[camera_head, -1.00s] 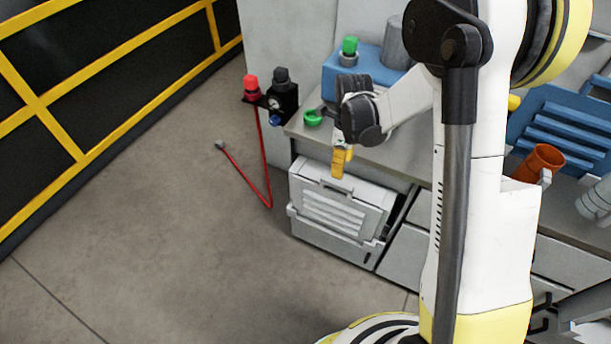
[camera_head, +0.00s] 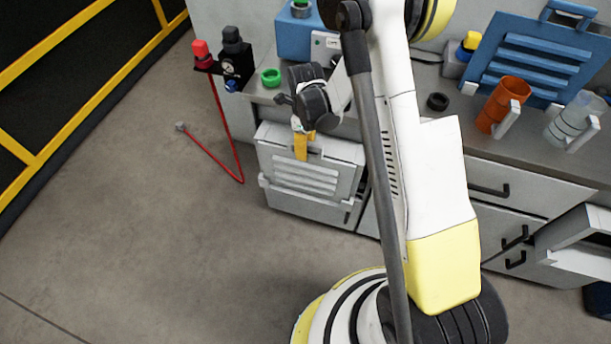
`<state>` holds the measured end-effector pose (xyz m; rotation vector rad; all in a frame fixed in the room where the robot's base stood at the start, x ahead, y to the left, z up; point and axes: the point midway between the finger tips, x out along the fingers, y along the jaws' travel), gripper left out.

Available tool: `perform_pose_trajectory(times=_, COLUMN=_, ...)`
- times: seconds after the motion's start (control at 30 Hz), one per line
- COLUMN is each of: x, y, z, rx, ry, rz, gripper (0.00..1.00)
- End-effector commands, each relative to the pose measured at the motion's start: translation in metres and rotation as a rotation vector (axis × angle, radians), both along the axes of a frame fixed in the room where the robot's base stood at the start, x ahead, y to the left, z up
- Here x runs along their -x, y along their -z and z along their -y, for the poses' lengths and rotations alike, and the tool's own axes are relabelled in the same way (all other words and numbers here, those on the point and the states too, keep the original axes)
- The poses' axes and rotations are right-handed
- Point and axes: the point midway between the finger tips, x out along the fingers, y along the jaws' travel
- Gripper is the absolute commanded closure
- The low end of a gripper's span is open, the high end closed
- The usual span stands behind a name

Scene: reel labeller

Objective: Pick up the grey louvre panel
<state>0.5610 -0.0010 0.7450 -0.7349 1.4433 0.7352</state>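The grey louvre panel (camera_head: 305,180) is light grey with several horizontal slats. It stands at the front of the bench's left end, low against the cabinet. My gripper (camera_head: 301,148) is at its upper edge, with a yellow finger pointing down and overlapping the panel's top in the picture. Only one finger shows clearly, so I cannot tell whether it is open, or touching or holding the panel. The dark wrist hides part of the bench edge above it.
A blue louvre panel (camera_head: 533,65) leans on the bench at right, near an orange mug (camera_head: 503,104) and a clear mug (camera_head: 573,120). An open drawer (camera_head: 578,245) juts out at lower right. A red hose (camera_head: 212,158) hangs at left.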

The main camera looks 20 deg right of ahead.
Motion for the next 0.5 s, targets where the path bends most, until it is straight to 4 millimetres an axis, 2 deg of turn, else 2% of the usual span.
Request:
perform_pose_trajectory(times=0.13, x=0.0001, y=-0.0016, z=0.0001, rx=0.000, ry=0.000, rz=0.000, gripper=0.55)
perform_pose_trajectory(times=0.3, x=0.0000, y=-0.0017, z=0.0001, rx=0.000, ry=0.000, rz=0.000, gripper=1.00)
perform_pose_trajectory(times=0.5, x=-0.0001, y=-0.0018, z=0.0001, rx=0.000, ry=0.000, rz=0.000, gripper=1.00)
